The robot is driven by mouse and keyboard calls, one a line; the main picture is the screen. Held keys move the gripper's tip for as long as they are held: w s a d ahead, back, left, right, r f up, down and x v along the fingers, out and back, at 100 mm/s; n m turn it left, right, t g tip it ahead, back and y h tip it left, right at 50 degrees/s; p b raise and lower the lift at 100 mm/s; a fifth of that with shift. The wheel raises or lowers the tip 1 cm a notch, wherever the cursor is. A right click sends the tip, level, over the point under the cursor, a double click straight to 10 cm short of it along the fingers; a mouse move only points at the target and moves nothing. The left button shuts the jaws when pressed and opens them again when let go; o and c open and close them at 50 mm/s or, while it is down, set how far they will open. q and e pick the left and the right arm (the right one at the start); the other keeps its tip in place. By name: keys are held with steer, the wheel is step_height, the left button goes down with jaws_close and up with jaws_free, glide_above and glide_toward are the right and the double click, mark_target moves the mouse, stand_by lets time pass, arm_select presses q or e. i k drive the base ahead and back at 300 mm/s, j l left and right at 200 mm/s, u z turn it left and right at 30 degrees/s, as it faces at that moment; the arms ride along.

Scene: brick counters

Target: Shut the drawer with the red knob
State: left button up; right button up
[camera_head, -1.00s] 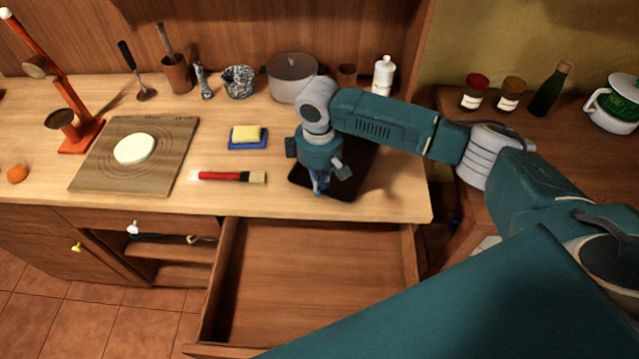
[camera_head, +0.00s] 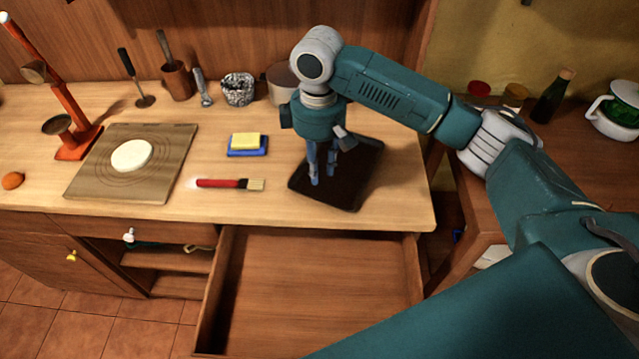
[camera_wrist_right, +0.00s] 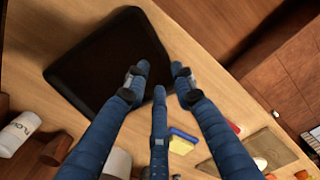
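A wide, empty wooden drawer (camera_head: 310,290) stands pulled out below the counter in the head view. Its front runs out at the bottom edge and behind my arm, so no red knob shows. My right gripper (camera_head: 322,178) is above the counter, over a black tray (camera_head: 352,185), behind the open drawer and apart from it. In the right wrist view my right gripper (camera_wrist_right: 158,82) has its blue fingers spread with nothing between them. The black tray (camera_wrist_right: 105,60) lies beyond the fingers there. My left gripper is not in view.
The counter (camera_head: 240,207) holds a red brush (camera_head: 225,184), a sponge on a blue dish (camera_head: 247,145), a dough board (camera_head: 95,180) and a pot (camera_head: 280,80). A drawer with a white knob (camera_head: 128,235) and a yellow-knobbed door (camera_head: 71,257) are at left.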

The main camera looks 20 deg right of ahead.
mark_target(272, 293)
steer(key=k+l, duration=0.25)
steer(key=k, duration=0.2)
steer(key=k+l, duration=0.25)
steer(key=k, duration=0.25)
steer(key=k+l, duration=0.25)
steer(key=k, duration=0.2)
